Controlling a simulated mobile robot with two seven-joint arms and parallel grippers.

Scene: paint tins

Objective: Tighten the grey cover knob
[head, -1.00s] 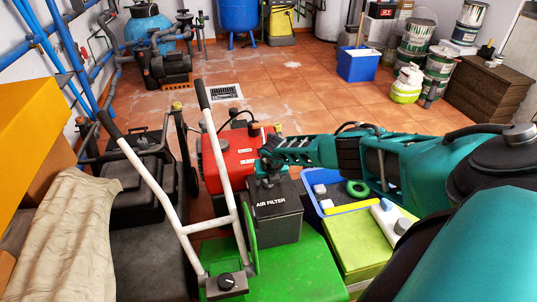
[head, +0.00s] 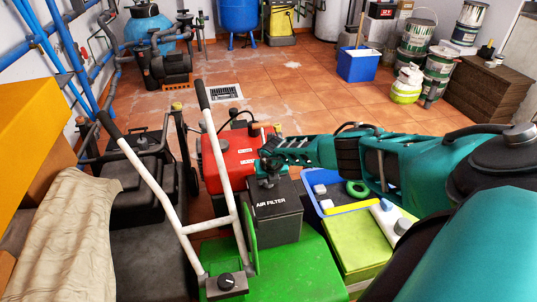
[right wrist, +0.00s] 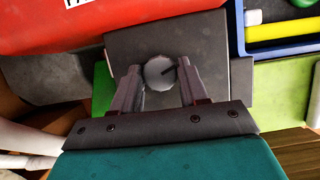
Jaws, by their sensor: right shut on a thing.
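In the head view my right gripper (head: 268,170) sits at the top of the box and hides the knob. The box stands on a green machine deck (head: 290,268). My left gripper is not in view.
A red engine housing (head: 236,158) is behind and left of the box. White handlebars (head: 219,165) rise in front at left. Open tiled floor (head: 310,85) is behind.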

